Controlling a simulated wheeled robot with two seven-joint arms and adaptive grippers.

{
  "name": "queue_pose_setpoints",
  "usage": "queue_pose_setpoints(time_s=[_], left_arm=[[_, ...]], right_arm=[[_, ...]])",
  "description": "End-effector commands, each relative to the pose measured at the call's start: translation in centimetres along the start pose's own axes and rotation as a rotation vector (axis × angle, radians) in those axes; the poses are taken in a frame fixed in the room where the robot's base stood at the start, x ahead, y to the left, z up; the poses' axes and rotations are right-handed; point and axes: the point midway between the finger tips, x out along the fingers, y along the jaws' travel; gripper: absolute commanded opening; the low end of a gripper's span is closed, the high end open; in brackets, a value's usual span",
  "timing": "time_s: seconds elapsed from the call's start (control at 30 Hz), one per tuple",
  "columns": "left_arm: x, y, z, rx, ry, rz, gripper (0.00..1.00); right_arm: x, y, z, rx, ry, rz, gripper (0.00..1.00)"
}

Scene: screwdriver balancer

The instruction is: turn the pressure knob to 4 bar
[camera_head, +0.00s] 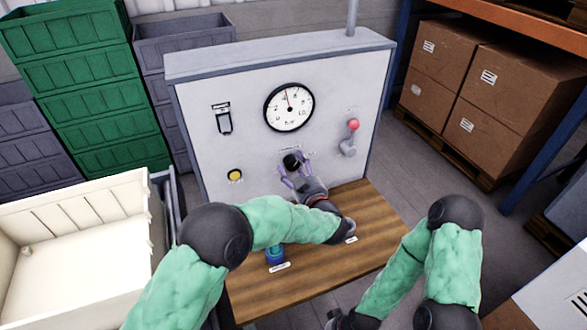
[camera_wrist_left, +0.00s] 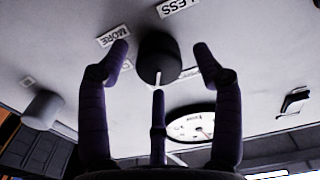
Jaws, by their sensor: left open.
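The black pressure knob (camera_head: 291,161) sits on the grey panel below the round white gauge (camera_head: 289,107). The gauge needle points almost straight up, slightly left; its numbers are too small to read surely. My left gripper (camera_head: 294,171) is open in front of the knob. In the left wrist view, the knob (camera_wrist_left: 157,52) lies between its spread purple fingers, with gaps at both sides. A white pointer line shows on the knob, near the third finger. MORE (camera_wrist_left: 113,36) and LESS (camera_wrist_left: 178,6) labels flank the knob. My right gripper (camera_head: 350,321) is mostly cut off at the bottom edge.
A wooden worktop (camera_head: 320,267) lies in front, with a blue object (camera_head: 275,254) partly behind my left arm. A cream bin (camera_head: 80,240) stands left.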

Motion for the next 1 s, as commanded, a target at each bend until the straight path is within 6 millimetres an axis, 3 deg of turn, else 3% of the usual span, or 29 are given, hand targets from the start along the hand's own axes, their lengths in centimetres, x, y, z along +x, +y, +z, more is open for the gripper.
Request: queue_pose_setpoints(time_s=[0.43,0.47,0.63,1.0], left_arm=[[1.11,-0.05,-0.01,0.001,0.000,-0.001,0.66],[1.11,-0.05,0.00,0.001,0.000,-0.001,0.60],[1.10,-0.05,-0.01,0.001,0.000,-0.001,0.12],[1.16,-0.07,-0.25,-0.113,0.005,-0.001,0.10]], right_arm=[[0.26,0.09,-0.02,0.000,0.000,0.000,0.57],[0.26,0.09,-0.02,0.000,0.000,0.000,0.57],[0.26,0.09,-0.02,0.000,0.000,0.000,0.57],[0.48,0.17,-0.03,0.000,0.000,0.000,0.57]])
